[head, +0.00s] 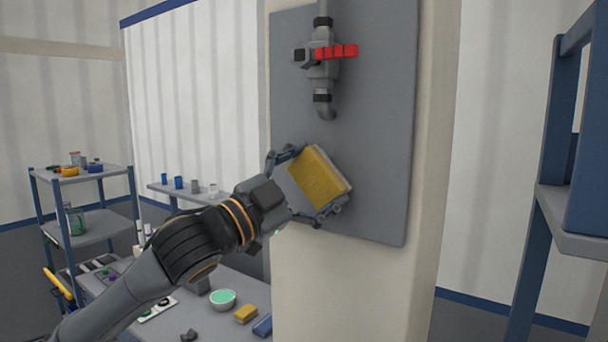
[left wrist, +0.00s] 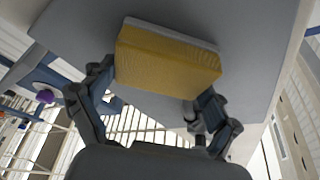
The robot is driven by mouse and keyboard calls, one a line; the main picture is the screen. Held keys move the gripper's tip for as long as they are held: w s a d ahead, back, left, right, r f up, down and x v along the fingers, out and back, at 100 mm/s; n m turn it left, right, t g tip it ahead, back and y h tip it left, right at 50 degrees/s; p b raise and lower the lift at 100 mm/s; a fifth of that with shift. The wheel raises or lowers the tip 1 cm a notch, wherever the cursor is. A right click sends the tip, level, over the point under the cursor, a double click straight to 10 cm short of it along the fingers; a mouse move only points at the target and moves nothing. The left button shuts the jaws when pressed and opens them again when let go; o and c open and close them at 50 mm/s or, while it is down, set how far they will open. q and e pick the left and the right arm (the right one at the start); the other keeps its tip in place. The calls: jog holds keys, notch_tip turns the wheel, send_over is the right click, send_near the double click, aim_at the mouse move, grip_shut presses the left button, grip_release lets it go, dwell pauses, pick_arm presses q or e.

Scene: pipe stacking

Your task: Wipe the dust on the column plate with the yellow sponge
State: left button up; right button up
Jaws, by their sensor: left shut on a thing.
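The yellow sponge (head: 318,180) has a pale backing layer along one side. My left gripper (head: 306,184) is shut on it and holds it tilted at the lower left part of the grey column plate (head: 375,150). In the left wrist view the sponge (left wrist: 168,60) sits between both fingers (left wrist: 150,98), with the plate (left wrist: 258,60) behind it. I cannot tell whether the sponge touches the plate. No dust can be made out on the visible part of the plate. My right gripper is not in view.
A pipe with a red-handled valve (head: 336,52) is mounted on the plate above the sponge. The table (head: 205,318) below holds a green-filled bowl (head: 222,299) and a yellow block (head: 246,314). A shelf rack (head: 92,232) stands left, a blue frame (head: 535,250) right.

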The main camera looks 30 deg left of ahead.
aim_at(292, 174)
pick_arm(q)
jog(key=shift+s+d, duration=0.15)
jog(key=shift+d, duration=1.75)
jog(key=shift+s+d, duration=0.15)
jog(key=shift+d, duration=2.15)
jog(key=shift+w+a, duration=0.2)
jog(key=shift+a, duration=1.3)
jog(key=shift+w+a+b, duration=0.15)
jog(key=shift+a+b, duration=0.25)
jog(key=shift+a, duration=1.7)
jog(key=shift+w+a+b, duration=0.1)
jog(key=shift+a+b, duration=0.3)
jog(key=shift+a, duration=1.65)
jog(key=shift+w+a, duration=0.1)
jog(key=shift+a, duration=1.65)
jog(key=shift+b, duration=0.35)
